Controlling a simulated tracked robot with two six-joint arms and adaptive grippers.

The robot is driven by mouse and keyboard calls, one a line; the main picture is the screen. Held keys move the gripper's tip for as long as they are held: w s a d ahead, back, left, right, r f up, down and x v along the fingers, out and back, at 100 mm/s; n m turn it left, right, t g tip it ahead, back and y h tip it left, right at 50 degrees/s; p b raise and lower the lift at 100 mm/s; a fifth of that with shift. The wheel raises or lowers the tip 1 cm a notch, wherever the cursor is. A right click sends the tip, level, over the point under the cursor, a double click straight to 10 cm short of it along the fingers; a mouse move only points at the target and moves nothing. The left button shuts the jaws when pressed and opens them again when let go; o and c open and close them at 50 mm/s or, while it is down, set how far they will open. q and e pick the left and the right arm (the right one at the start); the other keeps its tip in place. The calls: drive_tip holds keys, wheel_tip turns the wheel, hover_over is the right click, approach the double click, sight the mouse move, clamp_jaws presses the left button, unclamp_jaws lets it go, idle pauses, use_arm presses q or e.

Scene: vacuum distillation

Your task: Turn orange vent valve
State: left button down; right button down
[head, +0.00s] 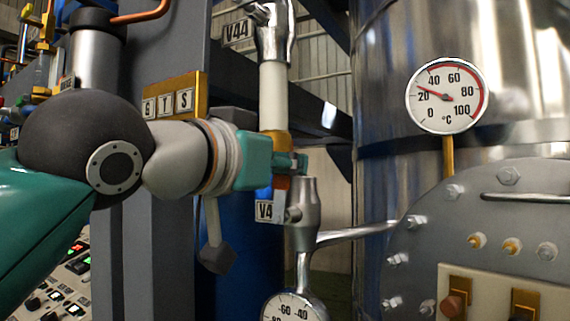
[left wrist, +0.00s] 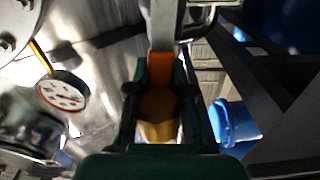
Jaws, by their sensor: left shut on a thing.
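My left gripper (head: 294,163) reaches in from the left in the head view, its teal fingers at the vertical pipe. It is shut on the orange vent valve (head: 282,183), of which only a small orange part shows just under the fingers. In the left wrist view the left gripper (left wrist: 160,75) has one finger on each side of the orange valve (left wrist: 161,66), with a yellow-brown part nearer the palm. The fingers hide much of the valve, so I cannot tell how far it is turned. My right gripper is not in view.
A metal fitting (head: 304,215) stands just below and right of the fingers, with a side pipe to the steel tank (head: 400,190). A dial thermometer (head: 447,95) is at right, and a second gauge (head: 293,307) is below. A grey column (head: 150,250) stands behind my arm.

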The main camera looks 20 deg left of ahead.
use_arm(q)
drive_tip(key=shift+d+f, duration=0.15)
drive_tip(key=shift+f, duration=0.15)
drive_tip(key=c, duration=1.3)
unclamp_jaws()
drive_tip(key=o, duration=0.3)
drive_tip(key=shift+r, duration=0.1)
drive_tip(key=shift+r, duration=0.1)
drive_tip(key=s+a, duration=0.2)
drive_tip(key=s, duration=0.9)
drive_tip(key=shift+s+a, duration=0.25)
drive_tip(key=shift+s, duration=0.1)
